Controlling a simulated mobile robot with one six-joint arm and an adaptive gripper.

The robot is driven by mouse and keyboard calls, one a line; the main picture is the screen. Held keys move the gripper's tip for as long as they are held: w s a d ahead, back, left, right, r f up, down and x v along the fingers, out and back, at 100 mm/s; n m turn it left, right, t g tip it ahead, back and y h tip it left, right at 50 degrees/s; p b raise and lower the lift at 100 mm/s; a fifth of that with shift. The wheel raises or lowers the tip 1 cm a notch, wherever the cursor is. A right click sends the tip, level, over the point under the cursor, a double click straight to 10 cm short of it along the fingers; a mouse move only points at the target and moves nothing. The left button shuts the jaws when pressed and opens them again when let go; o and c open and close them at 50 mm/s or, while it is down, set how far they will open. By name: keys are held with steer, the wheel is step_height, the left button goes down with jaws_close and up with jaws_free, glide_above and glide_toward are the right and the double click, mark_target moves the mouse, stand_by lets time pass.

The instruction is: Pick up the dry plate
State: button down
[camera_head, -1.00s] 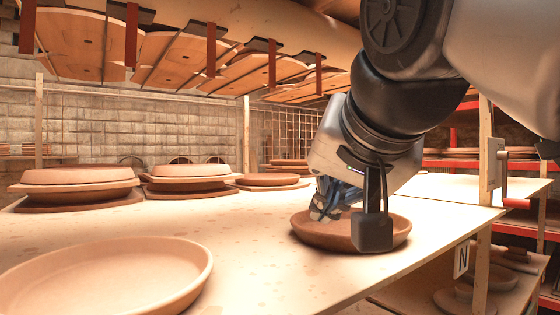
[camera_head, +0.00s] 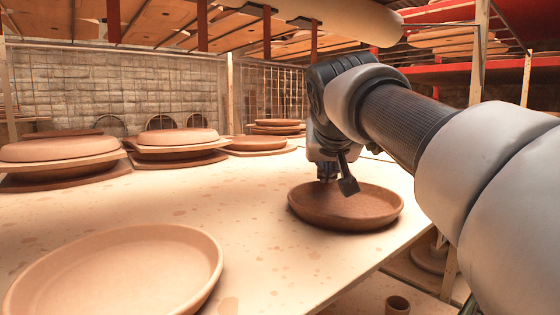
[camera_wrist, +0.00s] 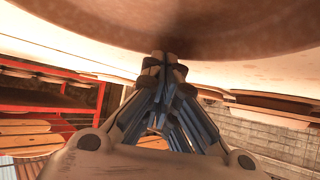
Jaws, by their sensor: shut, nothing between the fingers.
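A round, shallow, darker brown plate (camera_head: 345,208) lies on the pale table near its right edge. A larger, lighter tan plate (camera_head: 115,268) lies on the table at the front left. Neither is labelled dry. My gripper (camera_head: 327,178) is at the far left rim of the darker plate, shut and empty. In the wrist view my gripper (camera_wrist: 164,62) has its fingertips together by the underside or rim of a brown plate (camera_wrist: 180,25), which fills the top of the picture. I cannot tell whether the fingertips touch it.
Stacked plates on boards (camera_head: 62,152) stand at the back left, with more stacks (camera_head: 178,142) beside them. The pale table (camera_head: 230,225) is clear between the two plates. A small cup (camera_head: 397,305) stands on a lower shelf. Red shelving (camera_head: 450,55) is behind.

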steer(key=shift+a+f, duration=0.1)
steer(key=shift+f, duration=0.35)
steer(key=shift+s+a+f+b, duration=0.15)
steer(key=shift+s+b, duration=0.1)
steer(key=shift+b, duration=0.2)
steer(key=shift+w, duration=0.1)
